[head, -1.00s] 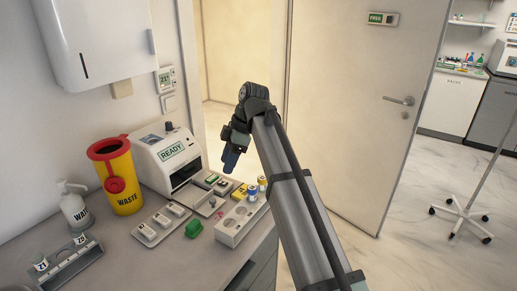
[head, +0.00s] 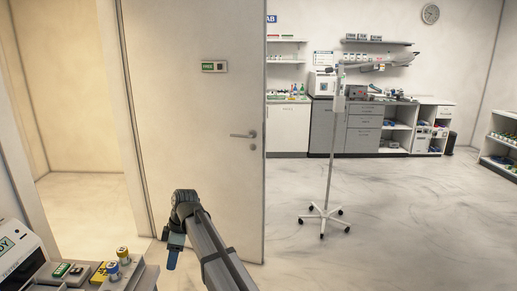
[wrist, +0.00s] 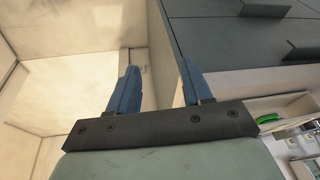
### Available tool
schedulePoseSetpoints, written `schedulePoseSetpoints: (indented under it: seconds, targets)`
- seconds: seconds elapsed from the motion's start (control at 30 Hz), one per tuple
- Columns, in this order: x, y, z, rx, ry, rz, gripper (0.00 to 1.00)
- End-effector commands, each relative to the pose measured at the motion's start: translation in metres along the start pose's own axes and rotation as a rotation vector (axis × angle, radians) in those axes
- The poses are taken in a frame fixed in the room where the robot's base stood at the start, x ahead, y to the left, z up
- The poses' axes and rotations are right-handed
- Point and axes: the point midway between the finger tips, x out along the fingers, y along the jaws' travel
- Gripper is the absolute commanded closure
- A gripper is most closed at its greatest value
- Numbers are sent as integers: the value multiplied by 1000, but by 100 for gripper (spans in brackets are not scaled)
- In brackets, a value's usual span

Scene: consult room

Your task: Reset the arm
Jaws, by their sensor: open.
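My gripper (head: 172,256) hangs at the end of my arm in the lower part of the head view, in front of the door and right of the counter's edge. In the wrist view its two blue fingers (wrist: 158,88) stand apart with nothing between them. The gripper is open and empty.
A door (head: 195,130) stands behind my arm. A wheeled stand (head: 324,214) is at right; open floor lies around it.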

Motion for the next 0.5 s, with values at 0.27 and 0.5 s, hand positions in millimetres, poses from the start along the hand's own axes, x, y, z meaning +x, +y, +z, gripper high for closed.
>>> schedulePoseSetpoints:
  seconds: [0.27, 0.5]
  targets:
    - [83, -8, 97, 258, -56, -33, 50]
    - [148, -29, 177, 481, -107, -57, 50]
